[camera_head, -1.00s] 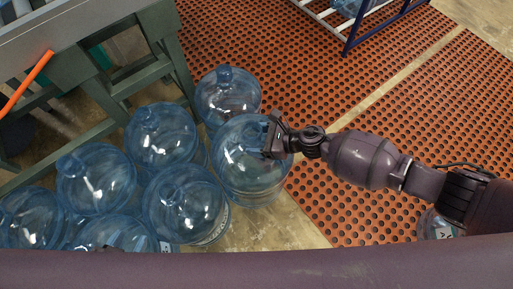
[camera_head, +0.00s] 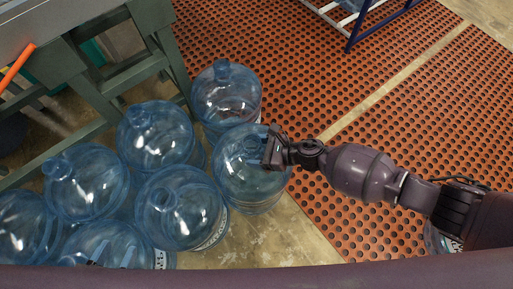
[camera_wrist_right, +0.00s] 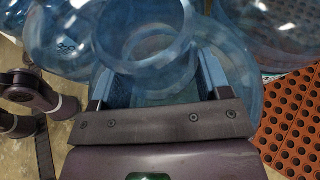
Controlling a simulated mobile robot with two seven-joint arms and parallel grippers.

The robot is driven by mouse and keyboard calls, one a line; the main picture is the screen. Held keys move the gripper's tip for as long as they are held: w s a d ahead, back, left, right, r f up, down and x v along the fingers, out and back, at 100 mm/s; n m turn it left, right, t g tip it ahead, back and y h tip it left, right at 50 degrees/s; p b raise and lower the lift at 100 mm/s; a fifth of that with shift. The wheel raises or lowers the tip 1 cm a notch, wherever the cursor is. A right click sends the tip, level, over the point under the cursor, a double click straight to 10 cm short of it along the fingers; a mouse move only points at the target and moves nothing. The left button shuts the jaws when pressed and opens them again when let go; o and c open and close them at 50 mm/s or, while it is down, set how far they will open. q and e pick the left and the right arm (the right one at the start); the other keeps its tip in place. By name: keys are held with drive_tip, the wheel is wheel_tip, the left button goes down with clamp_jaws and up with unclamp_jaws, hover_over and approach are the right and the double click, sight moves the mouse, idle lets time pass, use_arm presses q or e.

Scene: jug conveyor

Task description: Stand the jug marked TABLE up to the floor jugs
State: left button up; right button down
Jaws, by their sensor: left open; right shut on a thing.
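My right gripper (camera_head: 270,150), on the arm from the right, is shut on the neck of a clear blue jug (camera_head: 245,182). In the right wrist view the jug's neck (camera_wrist_right: 150,45) sits between the fingers (camera_wrist_right: 155,85). The held jug looks upright at the right edge of the group of floor jugs (camera_head: 155,140). It overlaps the far jug (camera_head: 226,95) and the near jug (camera_head: 180,208) in view; I cannot tell whether they touch. No TABLE mark is readable on it. My left gripper (camera_head: 112,255) shows only as two apart fingertips at the bottom left, over another jug.
A grey-green conveyor frame (camera_head: 120,75) with an orange bar (camera_head: 17,68) stands at the left. An orange perforated mat (camera_head: 350,110) covers the right floor. A blue-framed rack (camera_head: 355,28) stands at the back. Another labelled jug (camera_head: 436,238) is partly hidden by my right arm.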

drive_tip(key=shift+w+r, duration=0.1)
drive_tip(key=shift+r, duration=0.1)
drive_tip(key=shift+f, duration=0.15)
drive_tip(key=shift+c, duration=0.4)
unclamp_jaws()
drive_tip(key=shift+f, duration=0.1)
drive_tip(key=shift+d+r, duration=0.25)
drive_tip(key=shift+r, duration=0.05)
drive_tip(key=p+v, duration=0.2)
drive_tip(key=v, duration=0.8)
drive_tip(key=shift+r, duration=0.1)
use_arm(q)
drive_tip(key=shift+d+r+g, duration=0.15)
drive_tip(key=shift+r+g, duration=0.1)
drive_tip(key=shift+g, duration=0.25)
use_arm(e)
drive_tip(key=shift+s+d+r, duration=0.2)
drive_tip(key=shift+s+d, duration=0.15)
drive_tip(key=shift+d, duration=0.25)
